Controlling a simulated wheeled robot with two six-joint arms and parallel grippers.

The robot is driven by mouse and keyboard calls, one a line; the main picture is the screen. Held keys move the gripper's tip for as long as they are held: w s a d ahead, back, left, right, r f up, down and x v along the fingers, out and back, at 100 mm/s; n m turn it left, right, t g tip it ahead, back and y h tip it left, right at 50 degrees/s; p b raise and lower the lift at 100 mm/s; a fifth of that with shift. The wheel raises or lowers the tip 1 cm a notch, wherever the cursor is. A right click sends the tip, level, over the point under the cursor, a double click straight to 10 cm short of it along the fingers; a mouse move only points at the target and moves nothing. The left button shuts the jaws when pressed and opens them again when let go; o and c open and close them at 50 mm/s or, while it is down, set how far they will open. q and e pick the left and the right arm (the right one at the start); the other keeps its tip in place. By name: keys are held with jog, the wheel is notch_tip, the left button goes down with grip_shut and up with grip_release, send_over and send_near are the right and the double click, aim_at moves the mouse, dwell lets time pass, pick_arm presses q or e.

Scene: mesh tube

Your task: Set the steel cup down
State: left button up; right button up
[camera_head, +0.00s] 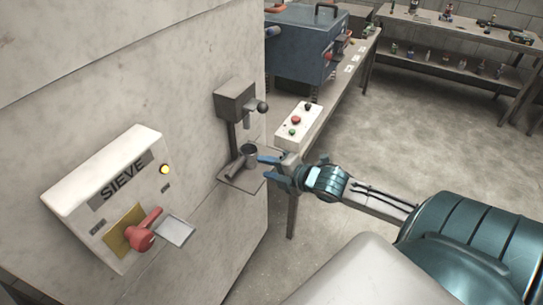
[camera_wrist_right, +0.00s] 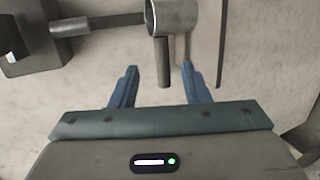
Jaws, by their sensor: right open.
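The steel cup (camera_head: 249,151) stands upright on a small grey shelf (camera_head: 229,181) that sticks out from the pale wall. In the right wrist view the round grey cup (camera_wrist_right: 178,17) is at the top, cut off by the frame edge. Its dark handle (camera_wrist_right: 163,75) points down toward my gripper, between the two blue fingers. My right gripper (camera_head: 266,168) is open, with its fingers just right of the cup in the head view. The fingers look clear of the handle on both sides; I cannot tell their depth. My left gripper is not in view.
A dispenser with a black-knobbed lever (camera_head: 236,101) hangs above the shelf. A white button box (camera_head: 298,125) sits just behind my gripper on a long bench. The SIEVE panel (camera_head: 112,190) with a red handle is at left. Open floor lies at right.

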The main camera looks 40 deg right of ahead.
jog(key=shift+s+r, duration=0.2)
jog(key=shift+s, duration=0.3)
jog(key=s+d+f+m+g+h, duration=0.15)
jog(key=d+f+m, duration=0.3)
jog(key=f, duration=0.55)
jog(key=d+f+m+g+h, duration=0.1)
jog(key=d+f+m+h, duration=0.2)
jog(key=d+f, duration=0.5)
jog(key=s+f+m+g, duration=0.1)
jog(key=s+f+m, duration=0.25)
jog(key=f, duration=0.55)
jog(key=s+f+m+g, duration=0.2)
jog(key=s+f, duration=0.2)
jog(key=f, duration=0.5)
jog(key=s+a+f+m+g, duration=0.2)
jog(key=s+a+f, duration=0.1)
jog(key=s+f, duration=0.6)
jog(key=s+a+f+m+g, duration=0.2)
jog(key=s+a+f+m, duration=0.15)
jog(key=s+f, duration=0.45)
jog(key=s+a+f+m+g, duration=0.1)
jog(key=s+a+f, duration=0.3)
jog(key=s, duration=0.3)
jog(key=s+a+f+m+g, duration=0.1)
jog(key=s+a+f+g, duration=0.1)
jog(key=s+a+f, duration=0.2)
jog(key=s+a, duration=0.3)
jog(key=s, duration=0.1)
jog(key=shift+a, duration=0.3)
